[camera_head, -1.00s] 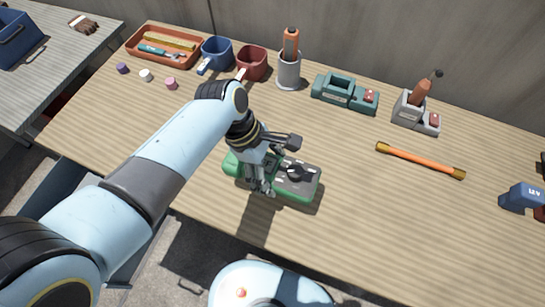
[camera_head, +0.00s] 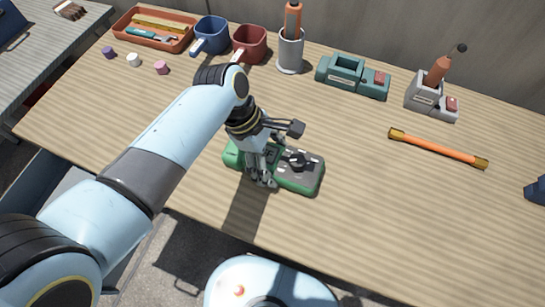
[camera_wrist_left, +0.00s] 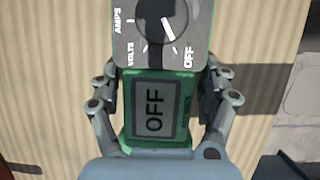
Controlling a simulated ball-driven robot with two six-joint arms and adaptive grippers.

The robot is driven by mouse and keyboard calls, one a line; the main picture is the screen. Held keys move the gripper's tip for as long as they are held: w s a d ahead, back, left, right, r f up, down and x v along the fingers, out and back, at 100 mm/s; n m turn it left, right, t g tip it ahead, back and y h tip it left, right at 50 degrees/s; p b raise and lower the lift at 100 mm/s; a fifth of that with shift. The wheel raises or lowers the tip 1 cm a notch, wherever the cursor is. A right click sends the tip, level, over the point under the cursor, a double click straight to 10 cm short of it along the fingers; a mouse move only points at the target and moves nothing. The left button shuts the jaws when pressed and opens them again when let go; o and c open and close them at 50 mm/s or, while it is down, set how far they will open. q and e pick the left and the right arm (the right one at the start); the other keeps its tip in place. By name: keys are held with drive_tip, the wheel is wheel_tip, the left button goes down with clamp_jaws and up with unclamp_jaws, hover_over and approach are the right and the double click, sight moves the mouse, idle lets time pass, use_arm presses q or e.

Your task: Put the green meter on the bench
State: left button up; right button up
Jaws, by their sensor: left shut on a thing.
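The green meter (camera_head: 301,170) has a grey face and a black dial. In the head view it is at the wooden bench (camera_head: 340,215), near its front edge; I cannot tell whether it touches the top. My left gripper (camera_head: 262,180) is shut on the meter's middle. In the left wrist view, its two fingers (camera_wrist_left: 160,105) hold both sides of the meter (camera_wrist_left: 160,140), whose screen reads OFF. The fingers partly hide the meter in the head view. My right gripper is not in view.
An orange tray (camera_head: 122,32), a blue mug (camera_head: 211,32), a red mug (camera_head: 249,43), a grey cup (camera_head: 290,55), a teal device (camera_head: 340,85) and a grey holder (camera_head: 420,100) stand along the back. An orange rod (camera_head: 438,149) lies right. The bench around the meter is clear.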

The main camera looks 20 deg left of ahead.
use_arm(q)
drive_tip(key=o, duration=1.2)
drive_tip(key=shift+f, duration=0.1)
drive_tip(key=shift+o, duration=1.7)
drive_tip(key=p+v, duration=0.1)
drive_tip(key=v, duration=1)
drive_tip(key=shift+p, duration=0.35)
drive_tip(key=shift+a+r, duration=0.2)
drive_tip(key=shift+r, duration=0.45)
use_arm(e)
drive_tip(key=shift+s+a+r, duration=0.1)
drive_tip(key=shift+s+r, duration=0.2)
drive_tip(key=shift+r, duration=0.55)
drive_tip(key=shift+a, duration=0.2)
